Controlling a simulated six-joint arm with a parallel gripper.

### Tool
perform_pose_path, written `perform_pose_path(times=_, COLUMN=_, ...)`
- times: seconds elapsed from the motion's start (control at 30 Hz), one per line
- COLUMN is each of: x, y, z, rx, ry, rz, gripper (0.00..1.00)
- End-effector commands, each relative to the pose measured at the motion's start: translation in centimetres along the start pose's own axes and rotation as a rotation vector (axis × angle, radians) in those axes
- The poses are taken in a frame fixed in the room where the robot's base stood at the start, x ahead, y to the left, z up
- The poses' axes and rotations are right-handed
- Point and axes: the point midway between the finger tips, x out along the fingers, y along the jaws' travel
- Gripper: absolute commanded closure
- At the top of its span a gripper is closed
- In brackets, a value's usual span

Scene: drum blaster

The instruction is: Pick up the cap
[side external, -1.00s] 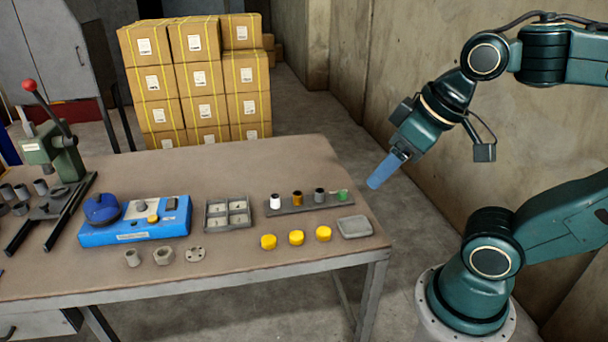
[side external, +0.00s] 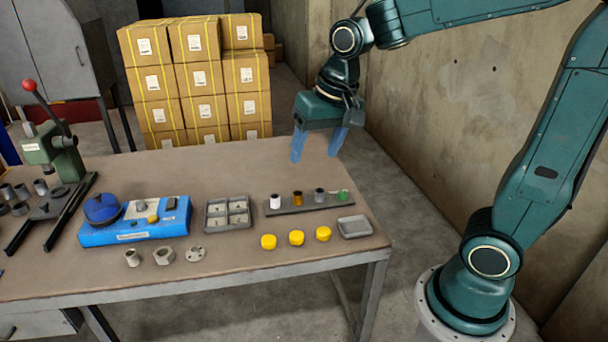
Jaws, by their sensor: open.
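Three yellow caps sit in a row near the front right of the table: a left cap (side external: 268,242), a middle cap (side external: 296,237) and a right cap (side external: 323,233). They are apart from each other. My gripper (side external: 315,158) has two blue fingers pointing down, spread apart with nothing between them. It hangs above the back right part of the table, behind and well above the caps. I cannot tell which of the caps the task means.
A rack (side external: 310,204) with several small cylinders stands behind the caps. A grey tray (side external: 355,227) lies to their right, a divided tray (side external: 228,213) to their left. A blue machine (side external: 135,233) and a lever press (side external: 52,160) stand farther left. The table's back right is clear.

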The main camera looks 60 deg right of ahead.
Motion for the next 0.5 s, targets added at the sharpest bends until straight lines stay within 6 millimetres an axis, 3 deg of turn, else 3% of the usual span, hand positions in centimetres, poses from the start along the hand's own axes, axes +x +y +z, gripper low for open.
perform_pose_path(times=0.5, x=9.5, y=-2.0, z=-6.6, rx=0.323, ry=-0.113, rz=0.085, gripper=0.36)
